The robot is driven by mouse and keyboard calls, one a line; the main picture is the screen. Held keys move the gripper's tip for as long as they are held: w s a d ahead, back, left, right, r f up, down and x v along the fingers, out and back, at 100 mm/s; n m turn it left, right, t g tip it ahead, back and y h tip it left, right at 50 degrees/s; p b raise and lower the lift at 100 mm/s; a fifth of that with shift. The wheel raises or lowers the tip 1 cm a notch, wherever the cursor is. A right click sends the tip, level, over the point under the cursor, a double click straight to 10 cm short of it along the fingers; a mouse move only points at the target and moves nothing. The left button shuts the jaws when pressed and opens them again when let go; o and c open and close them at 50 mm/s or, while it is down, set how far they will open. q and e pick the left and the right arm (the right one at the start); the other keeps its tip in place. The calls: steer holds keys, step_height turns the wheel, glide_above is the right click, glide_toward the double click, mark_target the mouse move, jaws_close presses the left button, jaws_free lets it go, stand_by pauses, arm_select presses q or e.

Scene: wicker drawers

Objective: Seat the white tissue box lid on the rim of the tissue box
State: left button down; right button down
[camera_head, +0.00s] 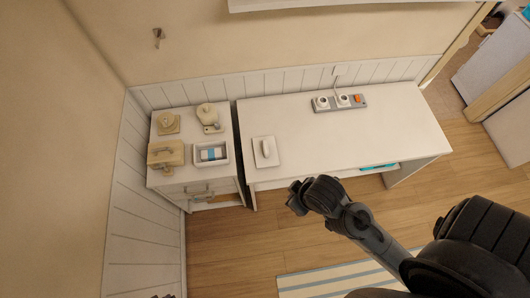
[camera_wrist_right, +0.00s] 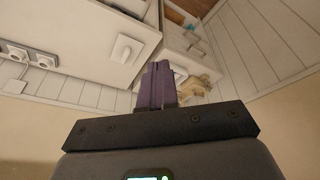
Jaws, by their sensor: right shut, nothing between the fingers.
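The white tissue box lid (camera_head: 259,161) lies flat on the left end of the white desk, with a raised oval part in its middle. It also shows in the right wrist view (camera_wrist_right: 119,55). The open white tissue box (camera_head: 226,160) stands on the drawer cabinet to the left of the desk, with a blue and white pack inside. My right gripper (camera_head: 296,197) is in front of the desk edge, right of the lid and apart from it. Its purple fingers (camera_wrist_right: 160,70) are shut and empty.
The drawer cabinet (camera_head: 197,177) also holds a wooden box (camera_head: 165,155) and other wooden pieces beside the tissue box. A narrow gap parts cabinet and desk. A power strip (camera_head: 340,103) lies at the back of the desk (camera_head: 330,140); its middle is clear.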

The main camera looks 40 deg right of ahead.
steer(key=c, duration=0.8)
jaws_free()
